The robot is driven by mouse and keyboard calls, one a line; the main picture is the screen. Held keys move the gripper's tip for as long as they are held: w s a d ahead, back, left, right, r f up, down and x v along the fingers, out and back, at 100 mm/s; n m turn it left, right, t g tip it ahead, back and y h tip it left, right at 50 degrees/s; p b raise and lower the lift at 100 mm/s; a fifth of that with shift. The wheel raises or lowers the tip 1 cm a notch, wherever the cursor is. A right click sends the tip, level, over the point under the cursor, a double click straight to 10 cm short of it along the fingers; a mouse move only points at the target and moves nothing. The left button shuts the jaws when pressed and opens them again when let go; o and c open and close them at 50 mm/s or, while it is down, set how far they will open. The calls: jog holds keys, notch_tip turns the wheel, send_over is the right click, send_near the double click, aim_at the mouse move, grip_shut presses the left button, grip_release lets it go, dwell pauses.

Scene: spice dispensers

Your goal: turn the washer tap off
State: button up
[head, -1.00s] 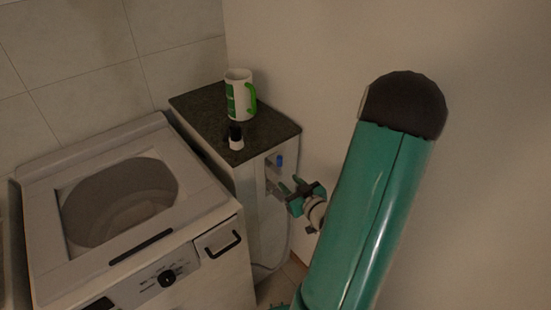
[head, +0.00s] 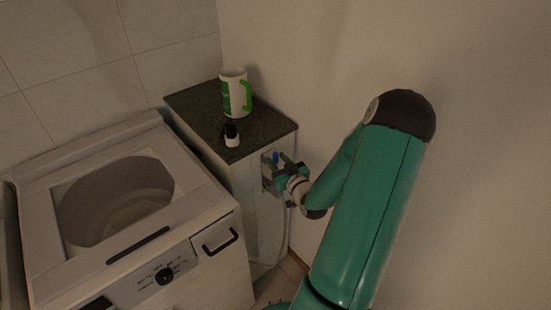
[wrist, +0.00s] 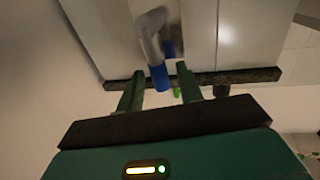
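The washer tap has a blue handle (head: 275,157) and sits on the side of the narrow cabinet, partly hidden behind my gripper (head: 283,166). In the wrist view the tap shows as a grey bent pipe (wrist: 151,38) with a blue handle (wrist: 160,77). My gripper (wrist: 160,69) is open there, with one green finger on each side of the blue handle. I see gaps between the handle and the fingers, and I cannot tell whether the handle is fully between them in depth.
The washer (head: 130,240) stands at the left with its lid area open. A pale hose (head: 283,235) hangs below the tap. A bare wall is at the right.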

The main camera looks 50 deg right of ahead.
jog(key=shift+x, duration=0.95)
grip_shut()
